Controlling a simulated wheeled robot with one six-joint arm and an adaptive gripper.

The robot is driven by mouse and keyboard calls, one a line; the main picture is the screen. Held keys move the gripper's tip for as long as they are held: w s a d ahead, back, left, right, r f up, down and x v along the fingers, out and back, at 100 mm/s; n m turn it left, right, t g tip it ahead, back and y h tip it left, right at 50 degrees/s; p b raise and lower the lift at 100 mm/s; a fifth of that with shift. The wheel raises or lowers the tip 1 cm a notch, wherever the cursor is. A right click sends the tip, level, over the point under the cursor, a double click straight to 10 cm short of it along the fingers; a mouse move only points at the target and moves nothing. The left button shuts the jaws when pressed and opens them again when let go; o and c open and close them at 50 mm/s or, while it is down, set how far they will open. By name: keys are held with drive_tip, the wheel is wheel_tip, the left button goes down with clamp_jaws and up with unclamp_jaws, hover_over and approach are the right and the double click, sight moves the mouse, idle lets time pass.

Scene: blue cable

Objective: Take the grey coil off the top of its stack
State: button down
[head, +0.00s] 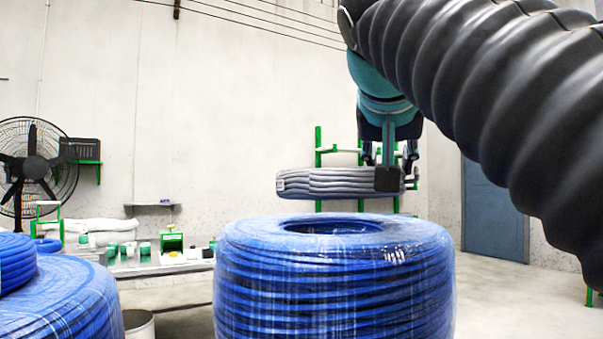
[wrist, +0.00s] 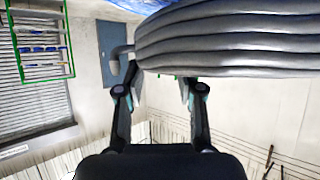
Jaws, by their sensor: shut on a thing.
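The grey coil (head: 325,183) is level in the head view and shows above the blue wrapped stack (head: 335,285), with a band of wall visible between them. My gripper (head: 388,170) reaches down from above and is shut on the right part of the coil's ring. In the wrist view the grey coil (wrist: 235,40) fills the upper right, its bundled strands close to the camera. The fingertips are partly hidden by the coil.
More blue coils (head: 60,300) stand at the lower left. A bench (head: 150,265) with small green and white items is behind, near a black fan (head: 30,165). A green rack (head: 318,145) stands behind the grey coil, and a blue door (head: 493,210) is at the right.

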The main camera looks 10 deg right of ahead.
drive_tip(key=s+d+r+p, duration=0.1)
drive_tip(key=s+d+r, duration=0.3)
drive_tip(key=d, duration=0.5)
drive_tip(key=shift+s+d+r+p, duration=0.25)
drive_tip(key=shift+r+p, duration=0.15)
drive_tip(key=shift+r, duration=0.8)
